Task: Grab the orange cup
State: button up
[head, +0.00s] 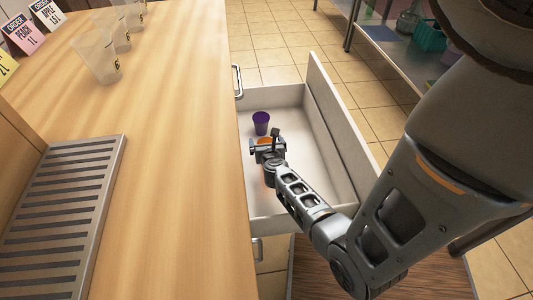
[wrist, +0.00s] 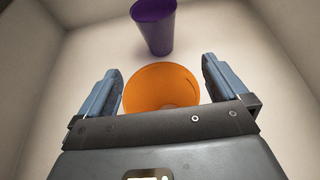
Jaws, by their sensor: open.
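The orange cup (wrist: 160,88) is in the open drawer, seen from above between the two fingers of my gripper (wrist: 161,88) in the wrist view. My gripper is open, with a gap between each finger and the cup. The gripper's body hides the cup's near part. In the head view my gripper (head: 266,146) is inside the drawer, and only a little of the orange cup (head: 265,140) shows behind it. A purple cup (wrist: 154,24) stands just beyond the orange one and also shows in the head view (head: 261,122).
The white drawer (head: 318,110) has walls close around my arm. The wooden counter (head: 180,150) is at left, with a slotted metal grate (head: 62,215), clear measuring cups (head: 98,55) and order cards (head: 20,35). A shelf (head: 405,55) stands at upper right.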

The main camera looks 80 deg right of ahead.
jog(key=shift+d, duration=0.15)
jog(key=c, duration=1)
jog(key=shift+c, duration=0.2)
